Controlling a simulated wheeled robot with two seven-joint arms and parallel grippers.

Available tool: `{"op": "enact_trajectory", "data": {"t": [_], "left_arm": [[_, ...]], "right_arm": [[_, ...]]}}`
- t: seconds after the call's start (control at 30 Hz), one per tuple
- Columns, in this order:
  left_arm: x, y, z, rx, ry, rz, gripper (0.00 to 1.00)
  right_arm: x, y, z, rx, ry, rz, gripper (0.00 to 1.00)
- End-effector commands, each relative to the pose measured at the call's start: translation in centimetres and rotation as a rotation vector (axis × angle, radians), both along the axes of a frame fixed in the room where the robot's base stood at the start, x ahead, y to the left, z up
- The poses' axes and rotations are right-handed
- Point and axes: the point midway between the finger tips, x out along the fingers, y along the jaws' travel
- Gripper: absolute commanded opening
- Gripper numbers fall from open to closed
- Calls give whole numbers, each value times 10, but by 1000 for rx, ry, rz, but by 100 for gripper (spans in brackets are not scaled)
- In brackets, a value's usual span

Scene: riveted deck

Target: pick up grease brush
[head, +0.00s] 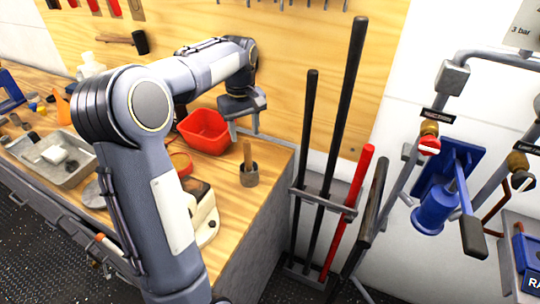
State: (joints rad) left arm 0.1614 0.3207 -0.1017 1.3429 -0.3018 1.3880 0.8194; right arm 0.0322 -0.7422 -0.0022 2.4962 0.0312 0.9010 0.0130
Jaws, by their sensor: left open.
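A wooden handle (247,153), which looks like the grease brush, stands upright in a small dark cup (249,178) near the right end of the wooden bench. Its lower end is hidden inside the cup. My left gripper (245,134) points down with its fingers apart and nothing visible between them. In the picture its fingertips are just above the top of the handle; I cannot tell whether they touch it. My right gripper is not in view.
A red bin (205,131) stands left of the cup, close to my gripper. A metal tray (56,160) with white items lies farther left. Right of the bench, a rack (322,200) holds long bars. Blue clamp-like equipment (440,195) is at far right.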

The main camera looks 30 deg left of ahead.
Motion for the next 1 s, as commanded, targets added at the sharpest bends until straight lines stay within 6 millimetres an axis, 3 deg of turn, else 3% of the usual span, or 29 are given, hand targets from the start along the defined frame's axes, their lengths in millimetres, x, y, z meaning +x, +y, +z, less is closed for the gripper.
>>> {"op": "enact_trajectory", "data": {"t": [0.17,0.7,1.0], "left_arm": [[4,4,-9,9,13,20,46],[-2,1,-76,6,13,19,46],[-2,1,-81,7,10,18,46]], "right_arm": [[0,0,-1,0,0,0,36],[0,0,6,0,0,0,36],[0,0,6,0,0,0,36]]}}
